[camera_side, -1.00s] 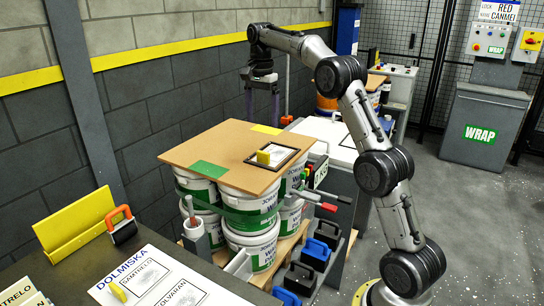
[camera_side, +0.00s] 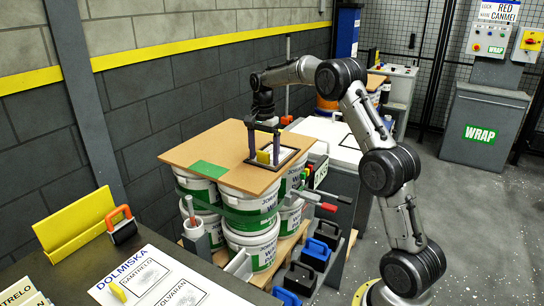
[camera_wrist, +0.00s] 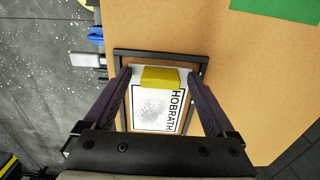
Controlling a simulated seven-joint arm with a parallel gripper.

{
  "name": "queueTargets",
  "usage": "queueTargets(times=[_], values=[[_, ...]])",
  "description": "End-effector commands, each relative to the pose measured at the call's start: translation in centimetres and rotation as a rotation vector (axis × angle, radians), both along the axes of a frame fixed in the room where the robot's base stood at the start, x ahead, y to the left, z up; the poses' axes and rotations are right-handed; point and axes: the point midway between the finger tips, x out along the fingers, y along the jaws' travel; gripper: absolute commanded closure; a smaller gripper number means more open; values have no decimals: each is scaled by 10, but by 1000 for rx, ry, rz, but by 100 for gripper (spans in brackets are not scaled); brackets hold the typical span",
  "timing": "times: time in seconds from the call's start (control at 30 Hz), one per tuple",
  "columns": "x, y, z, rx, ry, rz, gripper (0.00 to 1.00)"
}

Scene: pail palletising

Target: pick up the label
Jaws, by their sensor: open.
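The label (camera_wrist: 150,112) is a white card with a printed square, the word HOBRATH and a raised yellow grip block (camera_wrist: 160,78). It lies inside a black frame (camera_wrist: 118,56) on the brown board (camera_wrist: 225,75) that tops the pails. In the side view, the yellow block (camera_side: 263,157) stands up between my fingers. My gripper (camera_wrist: 158,76) is open, pointing down over the label, with one finger on each side of the block and gaps to both. The fingers (camera_side: 263,160) reach close to the board; whether they touch it I cannot tell.
Green-banded white pails (camera_side: 250,250) stand stacked under the board. A green patch (camera_side: 209,169) marks the board's near edge. A dark table (camera_side: 60,270) with a DOLMISKA sheet (camera_side: 150,280) and a yellow holder (camera_side: 75,222) is at front left. Tools with red handles (camera_side: 327,207) stick out right of the stack.

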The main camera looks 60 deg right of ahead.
Motion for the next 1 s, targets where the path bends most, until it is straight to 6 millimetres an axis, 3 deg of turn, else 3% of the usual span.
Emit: queueTargets(times=[0.23,0.73,1.0], values=[[0,0,-2,0,0,0,12],[0,0,-1,0,0,0,100],[0,0,0,-1,-1,0,100]])
